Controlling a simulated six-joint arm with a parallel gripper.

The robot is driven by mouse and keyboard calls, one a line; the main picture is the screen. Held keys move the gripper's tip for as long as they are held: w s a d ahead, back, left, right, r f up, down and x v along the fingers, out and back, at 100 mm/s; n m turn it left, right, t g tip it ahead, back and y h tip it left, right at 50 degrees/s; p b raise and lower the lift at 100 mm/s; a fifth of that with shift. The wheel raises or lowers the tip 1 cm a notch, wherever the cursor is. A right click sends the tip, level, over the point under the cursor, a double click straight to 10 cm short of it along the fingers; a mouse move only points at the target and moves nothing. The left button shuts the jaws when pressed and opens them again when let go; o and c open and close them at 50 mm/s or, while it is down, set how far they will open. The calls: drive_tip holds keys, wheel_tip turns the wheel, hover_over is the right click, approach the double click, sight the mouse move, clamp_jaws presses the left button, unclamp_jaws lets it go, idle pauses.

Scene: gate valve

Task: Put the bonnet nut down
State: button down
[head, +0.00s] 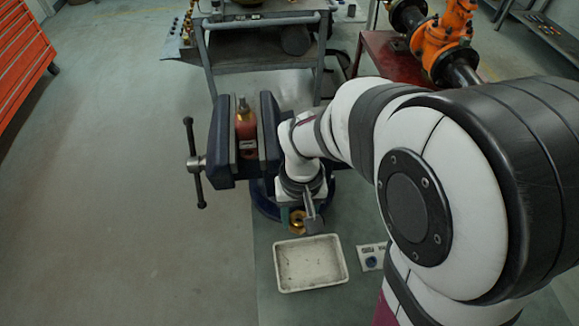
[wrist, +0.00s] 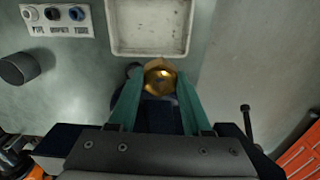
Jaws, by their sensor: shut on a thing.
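The brass bonnet nut (wrist: 160,76) is between the teal fingertips of my gripper (wrist: 158,88) in the wrist view. My gripper is shut on it. In the head view the nut (head: 297,224) shows as a small gold ring under my gripper (head: 297,213), just behind the white tray (head: 311,264). The tray (wrist: 150,30) also shows in the wrist view, just beyond the nut, and looks empty. The nut appears above the bench and apart from the tray's inside; its exact height cannot be told.
A blue vice (head: 222,150) clamps a red and brass valve body (head: 246,130) upright, left of my arm. A labelled card (wrist: 57,20) with several small round pieces lies beside the tray. A dark cylinder (wrist: 18,68) stands near it.

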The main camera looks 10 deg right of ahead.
hover_over(296, 267)
wheel_tip(296, 267, down, 4)
wheel_tip(296, 267, down, 8)
drive_tip(key=shift+f, duration=0.1)
drive_tip(key=shift+f, duration=0.1)
drive_tip(key=c, duration=0.6)
unclamp_jaws()
wheel_tip(296, 267, up, 12)
drive_tip(key=s+r+m, duration=0.1)
drive_tip(key=s+r, duration=0.2)
drive_tip(key=s+d+r+m+y, duration=0.1)
drive_tip(key=s+r+m, duration=0.1)
drive_tip(key=s+r, duration=0.1)
drive_tip(key=s+r+m, duration=0.2)
drive_tip(key=s+r, duration=0.1)
drive_tip(key=s, duration=0.1)
drive_tip(key=shift+s+d+y, duration=0.3)
drive_tip(key=shift+d+y, duration=0.05)
drive_tip(key=shift+y, duration=0.05)
